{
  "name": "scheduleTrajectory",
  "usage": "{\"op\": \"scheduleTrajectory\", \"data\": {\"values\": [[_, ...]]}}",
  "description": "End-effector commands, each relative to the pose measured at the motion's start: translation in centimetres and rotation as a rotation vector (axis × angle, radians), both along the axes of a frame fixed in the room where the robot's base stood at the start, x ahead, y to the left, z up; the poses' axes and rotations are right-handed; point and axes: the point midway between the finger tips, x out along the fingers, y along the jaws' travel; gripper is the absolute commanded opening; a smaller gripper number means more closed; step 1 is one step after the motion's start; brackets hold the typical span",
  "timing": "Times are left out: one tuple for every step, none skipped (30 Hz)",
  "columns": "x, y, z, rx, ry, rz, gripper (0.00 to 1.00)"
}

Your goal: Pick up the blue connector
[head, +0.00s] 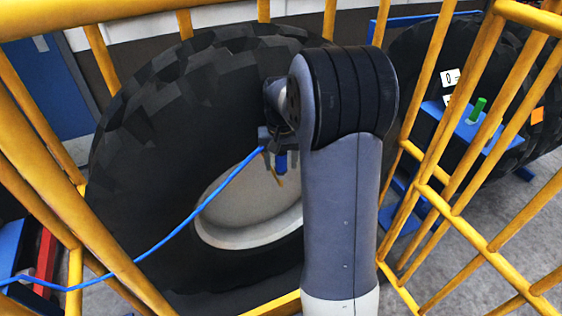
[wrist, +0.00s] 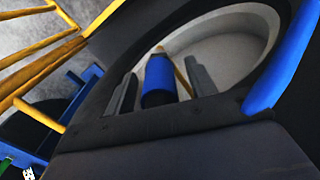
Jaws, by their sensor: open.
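The blue connector (wrist: 158,74) is a short blue cylinder with a dark lower end. In the wrist view it stands between the two grey fingers of my gripper (wrist: 160,68), with a gap showing on each side. My gripper is open. In the head view my gripper (head: 273,142) is partly hidden by my arm, and the connector (head: 281,160) shows just below it, in front of the tyre's pale hub. Whether the fingers reach fully alongside the connector in depth is hard to tell.
A large black tyre (head: 140,165) with a pale rim (head: 245,235) stands close behind. A blue cable (head: 185,220) runs from near my gripper to the lower left. Yellow bars (head: 75,215) surround the area. A blue stand with a green peg (head: 477,110) is at right.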

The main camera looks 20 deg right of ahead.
Motion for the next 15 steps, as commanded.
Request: {"op": "scheduleTrajectory", "data": {"values": [[-0.03, 0.00, -0.17, 0.000, 0.001, 0.000, 0.53], [-0.03, 0.00, -0.22, 0.000, 0.001, 0.000, 0.53], [-0.02, 0.00, -0.23, 0.000, 0.000, 0.000, 0.53], [-0.02, 0.00, -0.22, 0.000, 0.000, 0.000, 0.53], [-0.02, 0.00, -0.21, 0.000, 0.000, 0.000, 0.53], [-0.02, 0.00, -0.21, 0.000, 0.000, 0.000, 0.53], [-0.01, -0.01, -0.20, 0.000, 0.000, 0.000, 0.53], [-0.01, -0.01, -0.20, 0.000, 0.000, 0.000, 0.51], [-0.01, -0.01, -0.19, 0.000, 0.000, 0.000, 0.47], [-0.01, 0.00, -0.19, 0.000, 0.000, 0.000, 0.45], [-0.01, 0.00, -0.18, 0.000, 0.000, 0.000, 0.42], [-0.01, 0.00, -0.18, 0.000, 0.000, 0.000, 0.39], [-0.01, 0.00, -0.17, 0.000, 0.000, 0.000, 0.37], [-0.01, 0.00, -0.17, 0.000, 0.000, 0.000, 0.34], [-0.01, 0.00, -0.17, 0.000, 0.000, 0.000, 0.31]]}}
